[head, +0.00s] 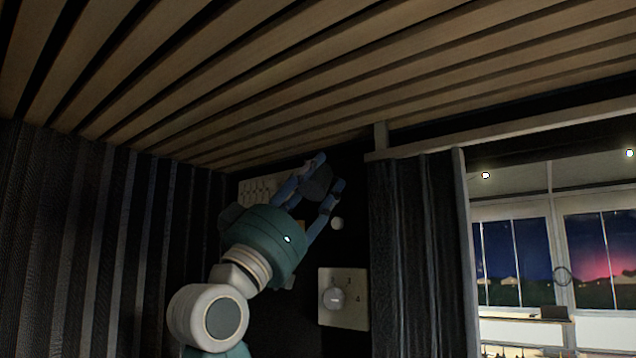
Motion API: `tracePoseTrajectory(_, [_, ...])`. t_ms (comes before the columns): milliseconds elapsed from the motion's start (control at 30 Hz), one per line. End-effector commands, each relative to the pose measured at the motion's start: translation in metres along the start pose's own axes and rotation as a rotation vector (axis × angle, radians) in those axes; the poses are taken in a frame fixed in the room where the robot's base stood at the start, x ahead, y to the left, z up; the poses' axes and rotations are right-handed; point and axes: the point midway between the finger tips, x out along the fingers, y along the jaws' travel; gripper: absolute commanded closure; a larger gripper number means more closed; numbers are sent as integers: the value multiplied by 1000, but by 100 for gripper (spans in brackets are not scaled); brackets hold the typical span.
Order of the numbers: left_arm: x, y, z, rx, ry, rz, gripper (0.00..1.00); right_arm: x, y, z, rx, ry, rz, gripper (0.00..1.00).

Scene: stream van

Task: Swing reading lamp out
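My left gripper (329,172) reaches up from the lower left to the dark back wall, just under the slatted ceiling. Its two blue-grey fingers are apart, and a dark grey shape (317,183) shows between them. I cannot tell whether this shape is the reading lamp's head or whether the fingers touch it. A small pale round thing (337,223) shows on the dark wall just below the fingers. No other part shows clearly as the lamp. My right gripper is not in view.
A pale wall plate (354,298) with a round grey knob is below the gripper. A pale slotted panel (258,190) is behind it. The wooden slat ceiling (300,75) is close above. A dark curtain (415,255) hangs at right, beside the opening to windows.

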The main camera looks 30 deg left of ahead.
Motion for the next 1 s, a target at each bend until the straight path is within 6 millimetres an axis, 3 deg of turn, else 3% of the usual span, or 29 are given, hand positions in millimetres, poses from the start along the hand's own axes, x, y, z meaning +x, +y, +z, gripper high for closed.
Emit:
tracePoseTrajectory(367, [2, -1, -2, -1, -92, -24, 88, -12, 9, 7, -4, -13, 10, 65])
tracePoseTrajectory(1000, [4, 1, -10, -16, -493, -113, 88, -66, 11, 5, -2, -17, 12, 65])
